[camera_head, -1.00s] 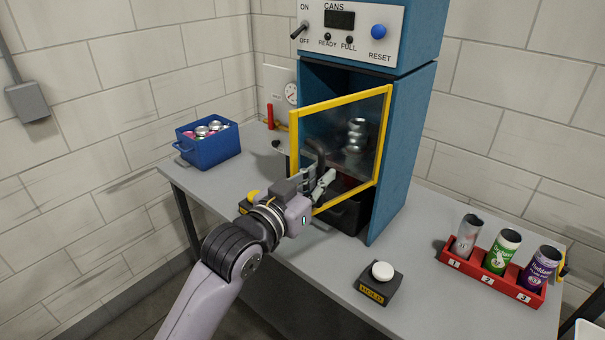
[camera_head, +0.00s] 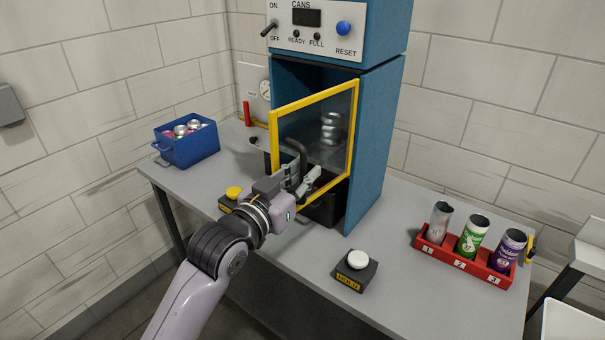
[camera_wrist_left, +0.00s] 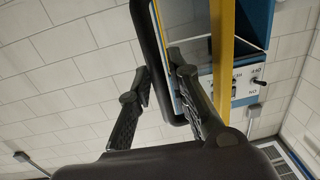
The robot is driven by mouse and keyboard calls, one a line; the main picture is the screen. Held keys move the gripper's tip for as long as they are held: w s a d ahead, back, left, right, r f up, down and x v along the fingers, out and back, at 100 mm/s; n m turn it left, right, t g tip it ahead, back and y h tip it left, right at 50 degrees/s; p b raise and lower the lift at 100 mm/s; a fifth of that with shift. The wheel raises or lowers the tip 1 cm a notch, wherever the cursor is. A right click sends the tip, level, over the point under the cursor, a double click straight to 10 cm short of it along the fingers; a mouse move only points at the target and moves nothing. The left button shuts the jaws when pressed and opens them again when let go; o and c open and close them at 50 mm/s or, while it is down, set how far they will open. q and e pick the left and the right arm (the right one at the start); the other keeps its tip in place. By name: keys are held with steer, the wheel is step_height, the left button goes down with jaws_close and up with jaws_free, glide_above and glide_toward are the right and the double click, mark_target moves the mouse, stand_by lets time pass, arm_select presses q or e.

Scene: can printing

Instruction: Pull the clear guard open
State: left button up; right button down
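The clear guard (camera_head: 274,128) is a see-through panel in a yellow frame on the front of the blue machine. It stands ajar, its left side swung out and its right side against the machine. Its dark handle (camera_head: 301,152) is at its lower left. My left gripper (camera_head: 302,182) is at this handle. The yellow frame (camera_wrist_left: 222,60) shows just beyond. My right gripper is not in view.
A blue crate of cans (camera_head: 190,152) stands at the left. A yellow button (camera_head: 234,192) is beside my left wrist. A box with a white button (camera_head: 356,272) stands at the front. A red rack (camera_head: 470,262) holds three cans at the right. The blue machine (camera_head: 378,140) stands behind the guard.

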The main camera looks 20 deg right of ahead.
arm_select(q)
steer(key=shift+o, duration=1.1)
steer(key=shift+f, duration=0.1)
steer(key=v, duration=1.2)
